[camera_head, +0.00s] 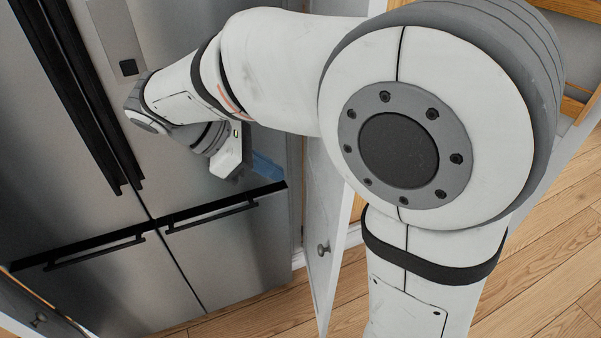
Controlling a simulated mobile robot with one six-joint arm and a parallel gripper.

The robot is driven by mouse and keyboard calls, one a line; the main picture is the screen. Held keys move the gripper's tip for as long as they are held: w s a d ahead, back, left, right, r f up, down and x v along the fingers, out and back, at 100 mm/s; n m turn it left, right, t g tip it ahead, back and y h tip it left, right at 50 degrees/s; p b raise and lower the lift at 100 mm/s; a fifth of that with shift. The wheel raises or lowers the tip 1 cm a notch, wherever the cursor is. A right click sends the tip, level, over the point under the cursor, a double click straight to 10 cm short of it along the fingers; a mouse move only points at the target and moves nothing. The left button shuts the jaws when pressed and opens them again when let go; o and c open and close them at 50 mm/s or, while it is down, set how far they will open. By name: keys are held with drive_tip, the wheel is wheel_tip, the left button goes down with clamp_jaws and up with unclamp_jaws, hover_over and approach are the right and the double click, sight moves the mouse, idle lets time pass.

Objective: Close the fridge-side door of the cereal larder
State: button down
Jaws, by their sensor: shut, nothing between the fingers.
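The fridge-side door (323,215) of the larder is a narrow white panel with a round grey knob (323,249). It stands open beside the fridge, seen nearly edge-on, and my arm hides its upper part. My gripper (272,172), with bluish fingers, is in front of the fridge, to the left of the door and above the knob's level in the picture. It is shut and empty. I cannot tell whether the fingertips touch the door. The larder's wooden shelves (575,106) show at the upper right; their contents are hidden.
The steel fridge (225,255) fills the left, with black bar handles (100,245) that stick out. Another white panel with a knob (40,319) shows at the lower left corner. My arm covers much of the middle. Wooden floor (545,240) is clear at the right.

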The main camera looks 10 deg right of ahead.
drive_tip(key=d+r+p+x, duration=0.1)
drive_tip(key=d+r+x, duration=0.1)
drive_tip(key=x, duration=1)
drive_tip(key=shift+d, duration=0.2)
